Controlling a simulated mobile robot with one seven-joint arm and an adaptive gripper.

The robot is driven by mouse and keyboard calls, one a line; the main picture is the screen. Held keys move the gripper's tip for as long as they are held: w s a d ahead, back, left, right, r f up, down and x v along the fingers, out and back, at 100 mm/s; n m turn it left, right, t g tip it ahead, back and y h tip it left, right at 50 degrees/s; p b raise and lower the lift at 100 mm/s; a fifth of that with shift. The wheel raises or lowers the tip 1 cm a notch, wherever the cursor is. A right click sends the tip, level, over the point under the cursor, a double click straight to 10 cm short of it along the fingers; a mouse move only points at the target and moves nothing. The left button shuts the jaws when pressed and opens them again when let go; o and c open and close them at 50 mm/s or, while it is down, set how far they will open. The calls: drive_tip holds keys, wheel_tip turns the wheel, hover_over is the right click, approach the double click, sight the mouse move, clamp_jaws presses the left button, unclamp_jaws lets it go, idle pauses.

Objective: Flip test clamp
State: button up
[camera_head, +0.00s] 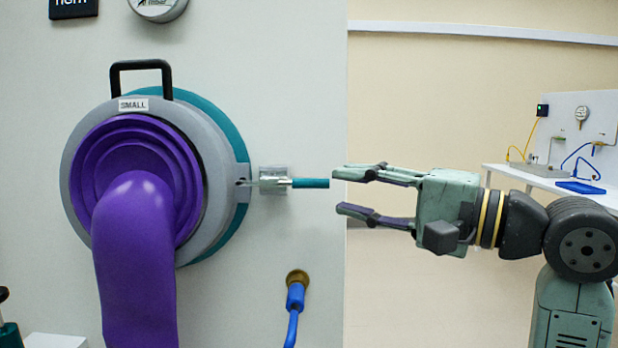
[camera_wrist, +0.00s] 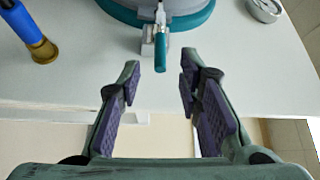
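The clamp (camera_head: 273,181) is a small metal latch on the panel, at the right edge of the grey round port ring (camera_head: 222,165). Its teal handle (camera_head: 311,183) sticks out level to the right. My gripper (camera_head: 338,191) is open and empty, just right of the handle's tip, with the tip near the upper finger. In the wrist view the teal handle (camera_wrist: 161,55) lies ahead of my open fingers (camera_wrist: 160,75), roughly between their lines. The clamp's metal base (camera_wrist: 147,46) shows beside it. I see no contact between fingers and handle.
A purple glove (camera_head: 135,240) hangs from the port marked SMALL, which has a black handle (camera_head: 141,66) on top. A blue hose on a brass fitting (camera_head: 297,282) sits below the clamp. A far bench (camera_head: 550,180) stands at the right. Open room lies right of the panel edge.

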sight(320, 185)
drive_tip(key=p+x, duration=0.1)
drive_tip(key=x, duration=0.6)
drive_tip(key=shift+c, duration=0.4)
clamp_jaws()
idle(0.4)
